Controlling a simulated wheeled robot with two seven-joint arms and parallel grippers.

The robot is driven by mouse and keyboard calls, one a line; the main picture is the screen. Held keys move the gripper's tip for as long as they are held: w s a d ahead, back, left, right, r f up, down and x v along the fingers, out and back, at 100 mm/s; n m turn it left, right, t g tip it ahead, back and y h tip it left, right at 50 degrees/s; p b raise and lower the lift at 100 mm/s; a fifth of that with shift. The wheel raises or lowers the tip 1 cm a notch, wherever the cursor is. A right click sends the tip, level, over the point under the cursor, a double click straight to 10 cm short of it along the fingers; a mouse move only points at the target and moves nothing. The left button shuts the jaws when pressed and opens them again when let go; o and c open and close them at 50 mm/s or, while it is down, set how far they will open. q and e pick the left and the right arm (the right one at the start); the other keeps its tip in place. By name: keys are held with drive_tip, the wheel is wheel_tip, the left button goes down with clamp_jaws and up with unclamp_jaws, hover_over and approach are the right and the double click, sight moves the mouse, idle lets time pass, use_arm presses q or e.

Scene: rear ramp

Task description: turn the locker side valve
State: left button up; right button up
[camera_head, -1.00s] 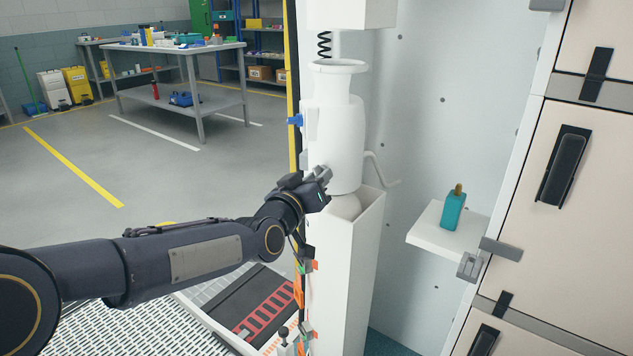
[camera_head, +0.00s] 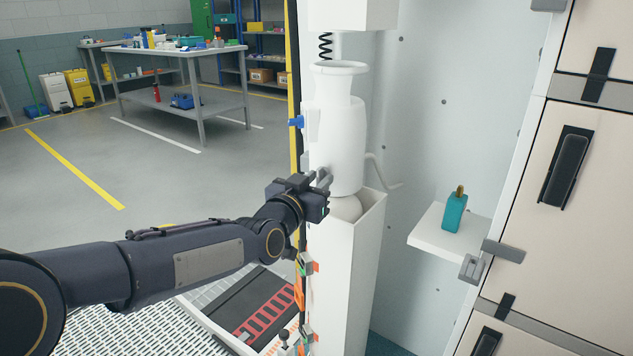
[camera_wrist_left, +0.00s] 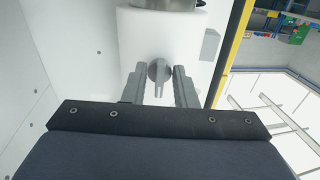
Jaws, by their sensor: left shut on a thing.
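The locker side valve is a small grey round knob with a narrow handle (camera_wrist_left: 159,73) on a white surface in the left wrist view. In the head view it is mostly hidden by my gripper, at the lower left side of the white bottle-shaped body (camera_head: 338,140). My left gripper (camera_head: 323,181) reaches it from the left. In the left wrist view the two grey fingers of this gripper (camera_wrist_left: 160,84) stand on either side of the valve, and it is shut on it. Exact finger contact is hard to see. My right gripper is not in view.
A white box-like column (camera_head: 342,260) stands under the body. To the right, a small white shelf (camera_head: 428,238) carries a teal bottle (camera_head: 454,211), beside beige locker doors (camera_head: 590,200). Colored clips (camera_head: 304,265) line the edge below my wrist. A workbench (camera_head: 190,52) stands far back; open floor lies left.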

use_arm(q)
drive_tip(key=shift+f, duration=0.1)
drive_tip(key=o, duration=0.6)
drive_tip(key=v, duration=0.8)
drive_tip(key=shift+p, duration=0.45)
